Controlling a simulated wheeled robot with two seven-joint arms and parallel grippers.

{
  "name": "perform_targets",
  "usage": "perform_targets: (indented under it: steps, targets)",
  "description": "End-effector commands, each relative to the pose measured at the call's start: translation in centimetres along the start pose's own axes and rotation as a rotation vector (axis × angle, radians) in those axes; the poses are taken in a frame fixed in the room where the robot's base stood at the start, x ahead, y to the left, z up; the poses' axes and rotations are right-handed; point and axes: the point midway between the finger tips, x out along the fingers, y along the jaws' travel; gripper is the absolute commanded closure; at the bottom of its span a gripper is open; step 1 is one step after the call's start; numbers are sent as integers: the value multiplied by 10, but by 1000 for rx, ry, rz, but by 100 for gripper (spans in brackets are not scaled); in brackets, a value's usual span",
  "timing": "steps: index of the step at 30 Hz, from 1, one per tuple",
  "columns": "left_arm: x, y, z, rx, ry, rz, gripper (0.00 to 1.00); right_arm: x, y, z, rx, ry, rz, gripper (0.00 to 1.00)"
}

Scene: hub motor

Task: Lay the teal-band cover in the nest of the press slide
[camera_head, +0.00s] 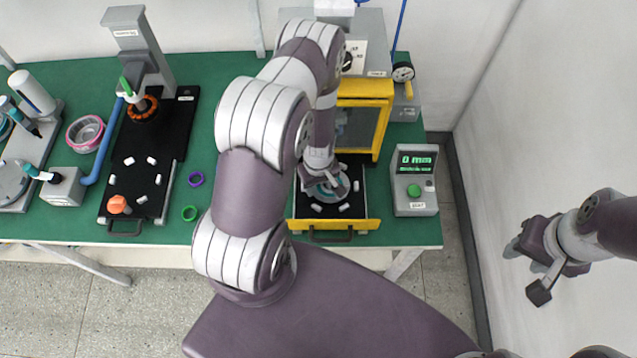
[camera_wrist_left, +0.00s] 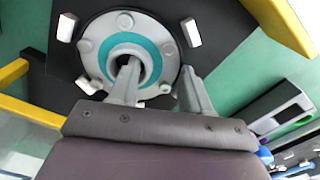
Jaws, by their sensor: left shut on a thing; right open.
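The teal-band cover (camera_wrist_left: 97,28) is a grey disc with several round bosses and a teal ring around its central hole. In the head view the cover (camera_head: 340,190) is over the black press slide (camera_head: 362,208), among white pegs. My left gripper (camera_wrist_left: 160,78) is shut on it, one finger in the central hole and the other outside the rim. White pegs stand close around the rim in the wrist view. The nest under the cover is hidden, and I cannot tell whether the cover touches it. My right gripper (camera_head: 535,270) is open and empty, away from the bench at the right.
The yellow press frame (camera_head: 365,88) stands right behind the slide. A display box (camera_head: 415,180) reading 0 mm stands to its right. At left are a second black slide (camera_head: 130,180) with pegs, a purple ring (camera_head: 196,179), a green ring (camera_head: 189,213) and a pink bowl (camera_head: 85,132).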

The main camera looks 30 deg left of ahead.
Motion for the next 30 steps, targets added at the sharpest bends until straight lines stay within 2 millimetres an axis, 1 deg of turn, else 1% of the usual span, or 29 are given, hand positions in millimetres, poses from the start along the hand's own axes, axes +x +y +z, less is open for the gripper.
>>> perform_targets:
  steps: [4,9,14,15,17,18,30]
  targets:
    - [0,0,0,0,0,0,82,0,0,0,0,0,0,57]
    - [5,0,0,0,0,0,82,5,0,1,0,0,0,57]
    - [4,0,0,1,0,0,82,4,0,0,0,0,0,57]
    - [4,0,0,1,0,0,49,4,0,0,0,0,0,57]
    - [4,0,0,1,0,0,29,4,0,0,0,0,0,57]
    - [4,0,0,1,0,0,22,4,0,0,0,0,0,57]
    - [4,-1,1,-1,-3,-2,22,4,0,0,0,0,0,57]
